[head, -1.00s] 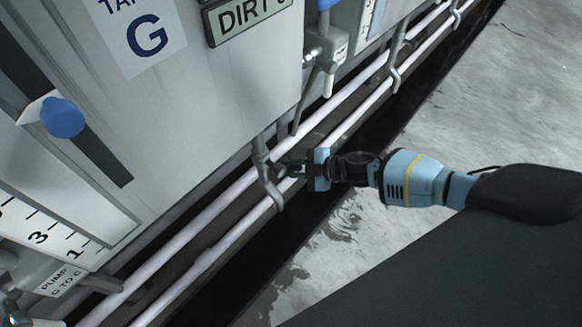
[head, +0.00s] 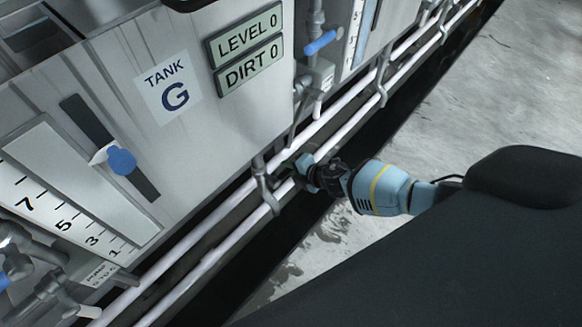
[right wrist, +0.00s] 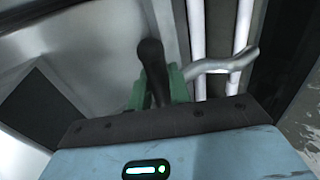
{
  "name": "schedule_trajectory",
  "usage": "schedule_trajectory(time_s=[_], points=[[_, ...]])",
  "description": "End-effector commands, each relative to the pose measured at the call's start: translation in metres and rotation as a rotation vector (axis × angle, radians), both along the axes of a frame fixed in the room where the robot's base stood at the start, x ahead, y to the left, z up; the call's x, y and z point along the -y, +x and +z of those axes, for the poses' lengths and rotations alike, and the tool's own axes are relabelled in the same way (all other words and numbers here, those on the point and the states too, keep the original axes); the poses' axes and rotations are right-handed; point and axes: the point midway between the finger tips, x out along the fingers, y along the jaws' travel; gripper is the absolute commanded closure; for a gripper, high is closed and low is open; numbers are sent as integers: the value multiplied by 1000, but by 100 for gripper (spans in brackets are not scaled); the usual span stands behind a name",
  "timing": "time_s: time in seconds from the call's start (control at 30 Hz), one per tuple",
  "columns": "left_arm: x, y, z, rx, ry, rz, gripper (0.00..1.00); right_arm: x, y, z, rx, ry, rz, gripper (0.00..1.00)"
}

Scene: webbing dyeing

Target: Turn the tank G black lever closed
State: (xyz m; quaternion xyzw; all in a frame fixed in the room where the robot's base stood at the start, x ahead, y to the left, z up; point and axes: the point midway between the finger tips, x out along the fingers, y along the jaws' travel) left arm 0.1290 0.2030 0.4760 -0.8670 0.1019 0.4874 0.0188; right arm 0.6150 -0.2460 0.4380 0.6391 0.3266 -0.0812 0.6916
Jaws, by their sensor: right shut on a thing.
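The tank G (head: 215,130) stands at the left of the head view, with a "TANK G" label (head: 167,88) on its front. The black lever (right wrist: 150,55) shows in the right wrist view, its rounded end sticking up between my green fingers. My right gripper (head: 292,167) is low beside the tank's bottom edge and is shut on the lever. In the head view the lever is hidden or too dark to make out. My left gripper is not in view.
White pipes (head: 225,222) run along the tank's foot, with a grey bracket (head: 264,185) right beside my gripper. Displays read LEVEL 0 (head: 247,38) and DIRT 0 (head: 249,72). A blue-handled valve (head: 321,43) is farther along. Open grey floor (head: 490,95) lies to the right.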

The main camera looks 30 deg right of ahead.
Motion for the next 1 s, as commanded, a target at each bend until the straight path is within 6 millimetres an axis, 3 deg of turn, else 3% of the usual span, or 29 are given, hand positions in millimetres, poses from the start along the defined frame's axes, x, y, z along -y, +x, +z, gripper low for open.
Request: schedule_trajectory(time_s=[0.6,0.63,0.77,1.0], points=[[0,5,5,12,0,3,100,1,1,3,16,-42,0,100],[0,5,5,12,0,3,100,1,1,3,16,-42,0,78],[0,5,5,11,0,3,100,0,1,3,16,-40,0,61],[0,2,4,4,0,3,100,0,0,3,14,-38,0,61]])
